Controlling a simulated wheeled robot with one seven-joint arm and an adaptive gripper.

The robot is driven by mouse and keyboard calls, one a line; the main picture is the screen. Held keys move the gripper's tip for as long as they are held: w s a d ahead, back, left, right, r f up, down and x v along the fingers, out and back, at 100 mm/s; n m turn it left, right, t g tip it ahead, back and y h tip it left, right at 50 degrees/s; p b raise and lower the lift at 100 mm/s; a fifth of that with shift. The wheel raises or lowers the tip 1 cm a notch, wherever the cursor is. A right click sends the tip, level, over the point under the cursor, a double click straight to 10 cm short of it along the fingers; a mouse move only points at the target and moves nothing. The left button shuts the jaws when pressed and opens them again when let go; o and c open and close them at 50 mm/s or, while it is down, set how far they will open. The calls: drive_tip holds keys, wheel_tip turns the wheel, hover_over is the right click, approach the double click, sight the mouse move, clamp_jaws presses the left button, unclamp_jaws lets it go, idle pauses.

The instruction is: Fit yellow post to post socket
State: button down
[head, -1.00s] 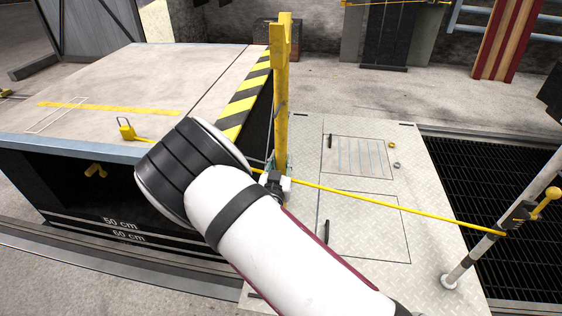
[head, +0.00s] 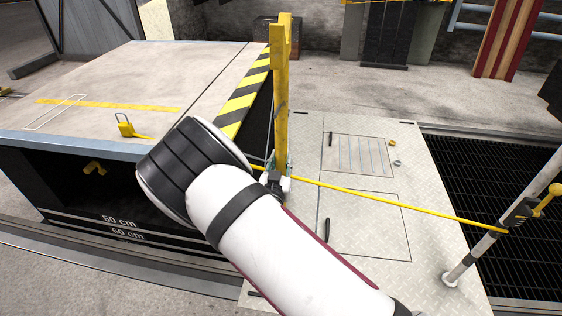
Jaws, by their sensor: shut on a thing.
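The yellow post (head: 281,100) stands about upright beside the striped edge of the platform, with a forked top. My gripper (head: 277,178), mostly hidden behind my arm, is shut on the yellow post near its lower visible end. The post's foot is hidden behind the gripper and arm. I cannot make out the post socket, or whether the post's foot sits in it. A small greenish piece shows beside the post just above the gripper; I cannot tell what it belongs to.
A yellow line (head: 400,202) runs right from near the gripper to a grey-and-white pole (head: 492,237). The platform (head: 150,75) with a yellow padlock (head: 125,127) fills the left. A metal floor plate (head: 365,230) lies right, beside a dark grating (head: 480,180).

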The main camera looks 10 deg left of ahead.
wheel_tip(320, 180, down, 9)
drive_tip(key=b, duration=0.8)
drive_tip(key=shift+f, duration=0.2)
idle(2.9)
drive_tip(key=c, duration=1.2)
unclamp_jaws()
drive_tip(key=shift+o, duration=1.2)
drive_tip(key=shift+f, duration=0.25)
drive_tip(key=shift+o, duration=1.3)
drive_tip(key=shift+r, duration=0.1)
